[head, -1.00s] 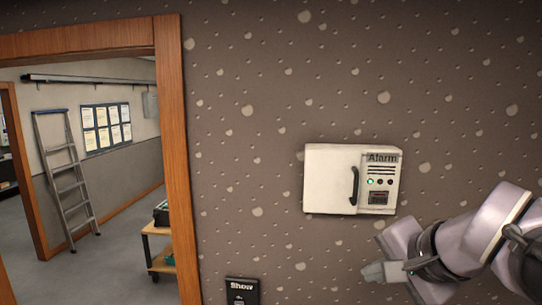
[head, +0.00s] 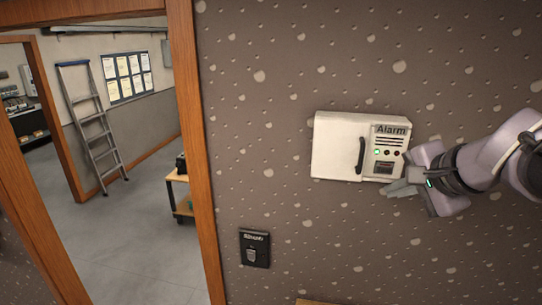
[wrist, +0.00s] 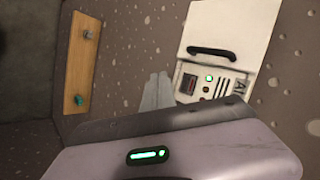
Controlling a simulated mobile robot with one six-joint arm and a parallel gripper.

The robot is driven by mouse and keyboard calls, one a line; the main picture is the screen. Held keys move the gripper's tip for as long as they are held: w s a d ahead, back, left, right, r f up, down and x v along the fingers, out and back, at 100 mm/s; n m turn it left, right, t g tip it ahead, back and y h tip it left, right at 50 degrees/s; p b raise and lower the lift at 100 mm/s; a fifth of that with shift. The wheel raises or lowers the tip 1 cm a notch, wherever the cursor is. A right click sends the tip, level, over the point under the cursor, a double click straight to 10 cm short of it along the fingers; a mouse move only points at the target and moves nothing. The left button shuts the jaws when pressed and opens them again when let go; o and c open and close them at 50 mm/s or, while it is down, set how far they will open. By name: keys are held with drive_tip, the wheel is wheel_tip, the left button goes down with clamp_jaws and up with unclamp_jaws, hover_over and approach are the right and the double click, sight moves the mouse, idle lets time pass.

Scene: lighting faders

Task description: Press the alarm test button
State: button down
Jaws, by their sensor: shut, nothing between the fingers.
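The white alarm box (head: 338,146) is fixed to the wall, with a dark vertical handle and an "Alarm" label at its upper right. Its panel (head: 388,150) carries a lit green light, small dark round parts beside it and a dark rectangular part below. In the wrist view the alarm box (wrist: 228,38) appears turned sideways, with the green light and a reddish display (wrist: 189,84). My gripper (head: 390,189) is shut and empty, its fingertips just below the panel's lower edge in the picture. It also shows in the wrist view (wrist: 158,82), left of the panel. I cannot tell whether it touches.
A black switch plate (head: 254,248) is on the wall at lower left of the box. A wooden board with two knobs (wrist: 82,65) shows in the wrist view. A doorway with a wooden frame (head: 190,140) opens at left onto a room with a ladder (head: 92,125).

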sight(391, 175)
drive_tip(key=shift+w+d+p, duration=0.2)
drive_tip(key=shift+w+d, duration=0.05)
drive_tip(key=shift+w, duration=0.65)
drive_tip(key=shift+w+d+p, duration=0.2)
drive_tip(key=shift+w+d, duration=0.05)
drive_tip(key=shift+w, duration=0.7)
drive_tip(key=shift+w+d+p, duration=0.2)
drive_tip(key=shift+w+d, duration=0.05)
drive_tip(key=shift+w, duration=0.65)
drive_tip(key=shift+w, duration=0.1)
drive_tip(key=shift+w+d, duration=0.15)
drive_tip(key=shift+w, duration=0.15)
drive_tip(key=shift+w, duration=0.3)
idle(0.4)
drive_tip(key=shift+s, duration=0.2)
drive_tip(key=shift+s+b, duration=0.4)
drive_tip(key=shift+b, duration=0.1)
drive_tip(key=shift+s+a, duration=0.2)
